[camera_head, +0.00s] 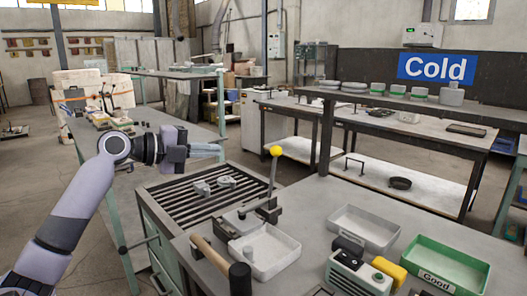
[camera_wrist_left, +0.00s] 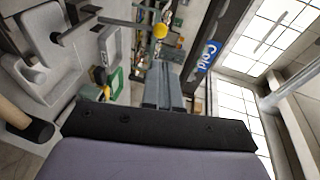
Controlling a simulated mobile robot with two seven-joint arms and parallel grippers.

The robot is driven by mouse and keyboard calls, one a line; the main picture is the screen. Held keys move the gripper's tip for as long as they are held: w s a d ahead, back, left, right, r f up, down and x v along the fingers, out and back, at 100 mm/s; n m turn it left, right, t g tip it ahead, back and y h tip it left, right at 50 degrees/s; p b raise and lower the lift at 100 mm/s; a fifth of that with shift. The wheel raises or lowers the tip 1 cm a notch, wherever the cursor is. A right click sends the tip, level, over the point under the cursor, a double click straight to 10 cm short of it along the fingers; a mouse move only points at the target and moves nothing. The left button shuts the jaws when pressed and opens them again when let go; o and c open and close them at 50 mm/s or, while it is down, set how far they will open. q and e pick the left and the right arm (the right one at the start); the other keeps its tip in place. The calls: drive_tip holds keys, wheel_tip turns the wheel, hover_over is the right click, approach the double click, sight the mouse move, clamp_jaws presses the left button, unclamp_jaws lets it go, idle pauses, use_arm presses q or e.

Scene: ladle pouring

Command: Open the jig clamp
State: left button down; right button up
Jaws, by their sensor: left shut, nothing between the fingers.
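The jig clamp (camera_head: 268,206) stands at the back edge of the grey bench. Its lever is nearly upright, topped by a yellow ball knob (camera_head: 276,151). In the left wrist view the yellow knob (camera_wrist_left: 160,31) is beyond the fingertips, its rod running left. My left gripper (camera_head: 221,150) is shut and empty, pointing right, to the left of the knob and at about its height. A gap shows between them. The gripper's fingers also show in the left wrist view (camera_wrist_left: 163,75). My right gripper is not in view.
A light tray (camera_head: 285,262) and a hammer with a wooden handle (camera_head: 210,256) lie near the clamp. Another tray (camera_head: 375,242), a green "Good" bin (camera_head: 450,252) and a small green-and-white device (camera_head: 355,274) stand to the right. A slatted rack (camera_head: 165,200) lies below the gripper.

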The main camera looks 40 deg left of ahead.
use_arm(q)
drive_tip(key=p, duration=0.4)
approach(272, 150)
drive_tip(key=x, duration=0.4)
drive_tip(key=shift+a+f, duration=0.1)
drive_tip(key=p+x, duration=0.1)
drive_tip(key=x, duration=0.2)
drive_tip(key=shift+s+f, duration=0.1)
idle(0.5)
drive_tip(key=shift+w, duration=0.2)
